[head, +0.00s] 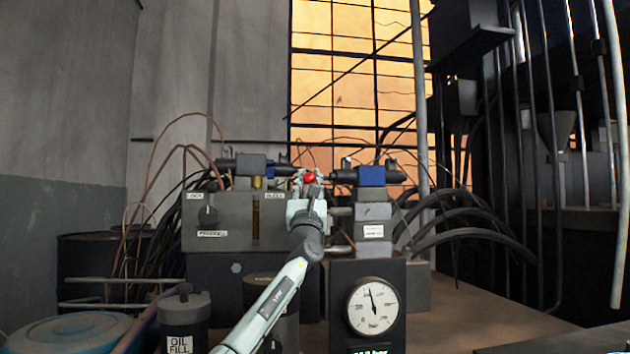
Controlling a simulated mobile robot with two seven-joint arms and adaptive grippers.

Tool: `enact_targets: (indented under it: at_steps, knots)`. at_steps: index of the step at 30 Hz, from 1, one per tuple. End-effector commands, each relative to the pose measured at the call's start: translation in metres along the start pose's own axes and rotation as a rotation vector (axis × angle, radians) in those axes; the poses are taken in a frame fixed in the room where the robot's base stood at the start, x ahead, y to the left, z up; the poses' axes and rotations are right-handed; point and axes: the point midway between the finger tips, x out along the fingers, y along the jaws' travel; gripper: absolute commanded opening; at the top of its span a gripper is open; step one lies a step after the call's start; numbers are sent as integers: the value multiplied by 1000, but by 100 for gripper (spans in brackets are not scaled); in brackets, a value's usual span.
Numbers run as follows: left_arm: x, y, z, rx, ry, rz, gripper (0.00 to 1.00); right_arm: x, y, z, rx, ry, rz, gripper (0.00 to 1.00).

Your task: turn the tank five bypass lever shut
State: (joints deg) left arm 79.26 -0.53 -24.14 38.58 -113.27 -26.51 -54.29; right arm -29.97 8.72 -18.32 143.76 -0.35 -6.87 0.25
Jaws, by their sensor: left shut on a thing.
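My left arm reaches up from the bottom of the head view. Its gripper (308,186) is at the middle of the hydraulic unit, shut around a small red knob (309,178). The knob looks like the end of a lever, but the lever's shaft and pivot are hidden behind the gripper. I cannot read which tank the lever belongs to or tell its angle. My right gripper is not in view.
A grey block with a dark dial (208,215) stands left of the gripper. Blue-bodied valves (371,176) flank it. A pressure gauge (373,305) stands in front at right, an oil fill canister (185,318) at left. Cables and hoses crowd behind.

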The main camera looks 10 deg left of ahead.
Motion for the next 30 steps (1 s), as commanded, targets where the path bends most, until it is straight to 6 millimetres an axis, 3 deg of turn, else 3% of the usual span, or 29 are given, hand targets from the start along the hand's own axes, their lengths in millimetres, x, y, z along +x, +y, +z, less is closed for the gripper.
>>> enact_targets:
  at_steps: [22,23,28,30]
  knots:
    - [-3,7,-3,-58,-13,59,0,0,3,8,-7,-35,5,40]
    - [-3,7,-3,-58,-13,59,27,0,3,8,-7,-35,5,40]
    - [-2,7,-2,-59,-14,59,47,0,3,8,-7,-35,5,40]
    - [-2,7,-1,-59,-15,59,47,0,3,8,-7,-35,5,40]
